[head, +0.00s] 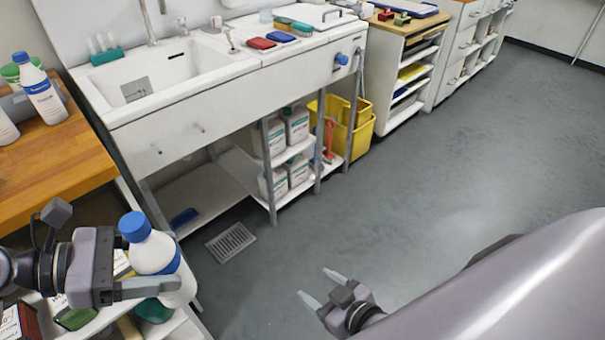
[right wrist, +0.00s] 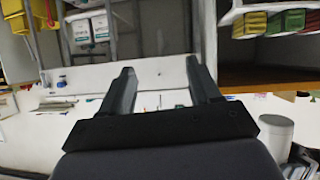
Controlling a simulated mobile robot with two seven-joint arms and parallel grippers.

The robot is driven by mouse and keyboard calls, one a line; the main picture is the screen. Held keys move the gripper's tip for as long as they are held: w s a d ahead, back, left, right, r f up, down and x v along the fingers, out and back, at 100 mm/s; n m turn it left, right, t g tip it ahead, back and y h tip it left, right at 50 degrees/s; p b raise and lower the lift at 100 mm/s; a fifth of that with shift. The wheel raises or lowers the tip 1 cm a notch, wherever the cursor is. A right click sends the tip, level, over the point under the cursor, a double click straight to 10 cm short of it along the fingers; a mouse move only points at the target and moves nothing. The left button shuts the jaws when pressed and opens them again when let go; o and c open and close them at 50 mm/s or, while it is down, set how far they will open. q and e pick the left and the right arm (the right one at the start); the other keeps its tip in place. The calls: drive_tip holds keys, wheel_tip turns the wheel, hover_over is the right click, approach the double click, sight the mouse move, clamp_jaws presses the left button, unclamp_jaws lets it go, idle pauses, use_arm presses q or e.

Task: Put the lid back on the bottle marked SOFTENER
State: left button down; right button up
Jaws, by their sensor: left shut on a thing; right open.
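My left gripper (head: 148,280) is shut on a white bottle (head: 152,254) with a blue cap and a blue label band, at the lower left of the head view. The bottle is roughly upright, above the lower shelves; its lettering cannot be read. My right gripper (head: 319,287) is open and empty over the grey floor; its two fingers also show apart in the right wrist view (right wrist: 160,72). Another white bottle with a blue cap (head: 43,92) stands on the wooden counter. I cannot read SOFTENER anywhere and see no loose lid.
The wooden counter (head: 50,168) is at the left, beside a white sink unit (head: 225,95). White canisters (head: 297,124) stand on shelves below it, next to a yellow bucket (head: 360,137). The floor (head: 410,190) in the middle is clear.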

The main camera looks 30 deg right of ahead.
drive_tip(key=shift+m+g+h, duration=0.3)
drive_tip(key=shift+m+g, duration=0.2)
drive_tip(key=shift+g, duration=0.4)
drive_tip(key=s+f, duration=0.1)
drive_tip(key=s+d+f, duration=0.1)
drive_tip(key=s, duration=0.1)
drive_tip(key=s+f, duration=0.1)
drive_tip(key=shift+s+d, duration=0.35)
drive_tip(key=shift+d, duration=0.05)
